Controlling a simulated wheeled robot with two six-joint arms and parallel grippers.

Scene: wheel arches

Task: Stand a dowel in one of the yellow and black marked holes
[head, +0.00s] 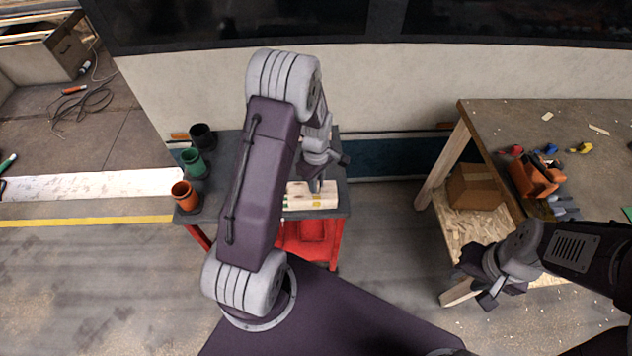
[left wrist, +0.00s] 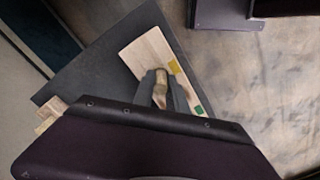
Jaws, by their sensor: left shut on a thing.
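A pale wooden block (head: 328,198) lies on the dark top of the red cart, and it also shows in the left wrist view (left wrist: 143,52). It has a yellow mark (left wrist: 173,67) and a green mark (left wrist: 197,111) along one edge. My left gripper (head: 317,186) is over the block. In the left wrist view its fingers (left wrist: 162,92) are shut on a light wooden dowel (left wrist: 160,88), seen nearly end-on. The fingers hide the dowel's lower end and part of the block, so I cannot tell whether it touches the block. My right gripper (head: 488,292) hangs empty at the lower right.
Black (head: 203,136), green (head: 194,163) and orange (head: 185,195) cups stand on the cart's left side. Pale wooden pieces (left wrist: 50,113) show in the left wrist view. A workbench (head: 560,125) with tools stands right, a cardboard box (head: 476,187) beneath. Floor lies open between.

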